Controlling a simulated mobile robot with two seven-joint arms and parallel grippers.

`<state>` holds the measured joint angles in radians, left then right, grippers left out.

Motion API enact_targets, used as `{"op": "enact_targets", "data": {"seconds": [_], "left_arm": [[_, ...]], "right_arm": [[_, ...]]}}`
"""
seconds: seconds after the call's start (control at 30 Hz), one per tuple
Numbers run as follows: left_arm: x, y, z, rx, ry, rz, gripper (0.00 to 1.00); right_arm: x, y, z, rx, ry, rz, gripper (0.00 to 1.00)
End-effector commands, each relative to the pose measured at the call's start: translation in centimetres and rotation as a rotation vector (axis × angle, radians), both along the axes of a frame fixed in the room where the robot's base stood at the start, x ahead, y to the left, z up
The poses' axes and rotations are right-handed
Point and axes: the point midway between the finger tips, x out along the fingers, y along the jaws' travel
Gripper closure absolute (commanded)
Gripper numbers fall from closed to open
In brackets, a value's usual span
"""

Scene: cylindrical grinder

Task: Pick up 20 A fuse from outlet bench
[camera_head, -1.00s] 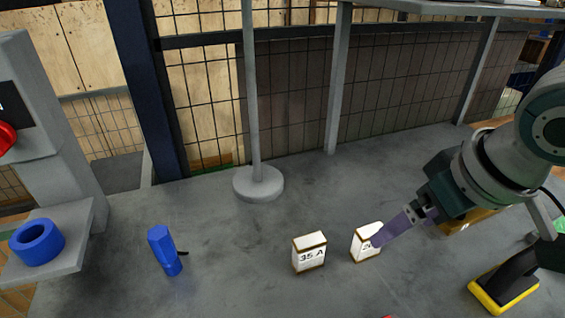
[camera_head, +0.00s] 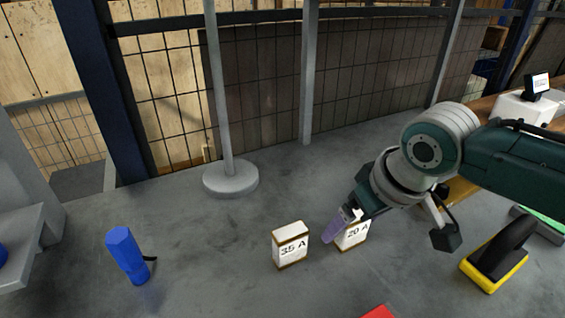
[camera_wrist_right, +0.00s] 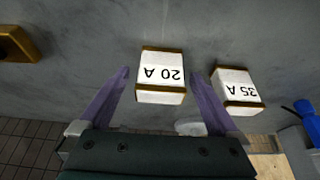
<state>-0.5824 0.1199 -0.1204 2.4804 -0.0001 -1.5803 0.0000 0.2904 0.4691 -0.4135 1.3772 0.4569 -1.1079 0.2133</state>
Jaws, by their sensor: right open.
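The 20 A fuse (camera_head: 354,236) is a white block with brown ends, standing on the grey bench (camera_head: 200,262). My right gripper (camera_head: 335,232) is at the fuse and partly covers its left side in the head view. In the right wrist view, the 20 A fuse (camera_wrist_right: 162,76) shows upside down between the two open purple fingers of the gripper (camera_wrist_right: 163,85), with gaps on both sides. The 35 A fuse (camera_head: 291,246) stands to the left; in the wrist view this 35 A fuse (camera_wrist_right: 237,90) sits just outside the right-hand finger. My left gripper is out of view.
A blue flashlight-like object (camera_head: 127,256) stands at the left. A round grey post base (camera_head: 231,180) is behind the fuses. A yellow and black tool (camera_head: 497,260) sits at the right, and a red item (camera_head: 380,312) at the front edge.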

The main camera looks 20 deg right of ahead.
Motion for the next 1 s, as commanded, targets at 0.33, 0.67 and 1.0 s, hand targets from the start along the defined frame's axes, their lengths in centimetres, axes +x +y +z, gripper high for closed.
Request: {"op": "enact_targets", "data": {"seconds": [0.33, 0.67, 1.0], "left_arm": [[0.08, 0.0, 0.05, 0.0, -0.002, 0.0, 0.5], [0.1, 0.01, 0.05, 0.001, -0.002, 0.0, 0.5], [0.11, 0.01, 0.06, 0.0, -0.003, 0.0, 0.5]], "right_arm": [[0.02, 0.02, -0.02, 0.0, 0.0, 0.001, 0.17], [0.0, 0.01, -0.02, 0.0, 0.0, 0.0, 0.54], [0.0, 0.01, -0.02, 0.0, 0.0, 0.0, 0.93]]}}
